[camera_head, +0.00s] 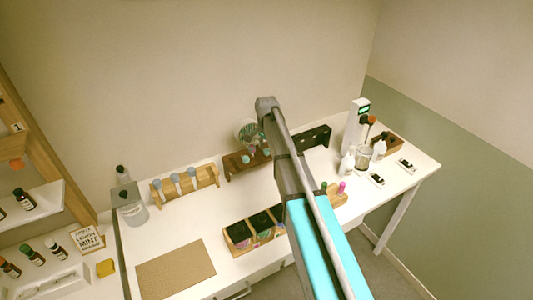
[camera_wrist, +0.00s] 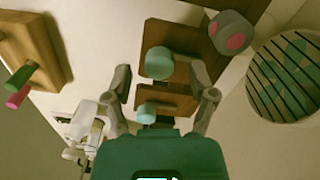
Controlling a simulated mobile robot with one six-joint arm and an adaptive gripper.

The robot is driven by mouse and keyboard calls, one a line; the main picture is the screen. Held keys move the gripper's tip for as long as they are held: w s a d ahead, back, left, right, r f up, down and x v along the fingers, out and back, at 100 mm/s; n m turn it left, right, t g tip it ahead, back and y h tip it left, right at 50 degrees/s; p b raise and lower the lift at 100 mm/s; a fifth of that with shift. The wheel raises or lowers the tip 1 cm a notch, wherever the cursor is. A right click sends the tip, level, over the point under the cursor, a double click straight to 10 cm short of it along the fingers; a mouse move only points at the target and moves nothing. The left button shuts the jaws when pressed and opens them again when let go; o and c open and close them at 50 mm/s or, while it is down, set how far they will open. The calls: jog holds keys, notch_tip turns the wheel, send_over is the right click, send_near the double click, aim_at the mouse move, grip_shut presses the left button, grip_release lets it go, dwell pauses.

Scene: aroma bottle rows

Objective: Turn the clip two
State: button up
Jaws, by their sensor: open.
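A brown wooden stand (camera_head: 237,167) with small teal round knobs (camera_head: 245,159) stands at the back of the white table. In the wrist view, brown wooden parts (camera_wrist: 178,36) carry one teal knob (camera_wrist: 160,62) and a second teal knob (camera_wrist: 147,112). My gripper (camera_wrist: 164,84) is open, its fingers on either side of these knobs. The gap between fingers and knobs is hard to judge, and nothing is clearly held. No part is plainly marked as clip two, so I cannot tell which it is. In the head view my arm hides the gripper.
A round striped object (camera_wrist: 290,80) is beside the stand. A peg block (camera_wrist: 35,45) with green and pink pegs is at left in the wrist view. A wooden vial rack (camera_head: 205,178), a compartment box (camera_head: 240,240) and a brown mat (camera_head: 175,270) occupy the table.

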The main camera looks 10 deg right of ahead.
jog(key=shift+f+b, duration=0.3)
jog(key=shift+f, duration=0.15)
grip_shut()
dwell(0.3)
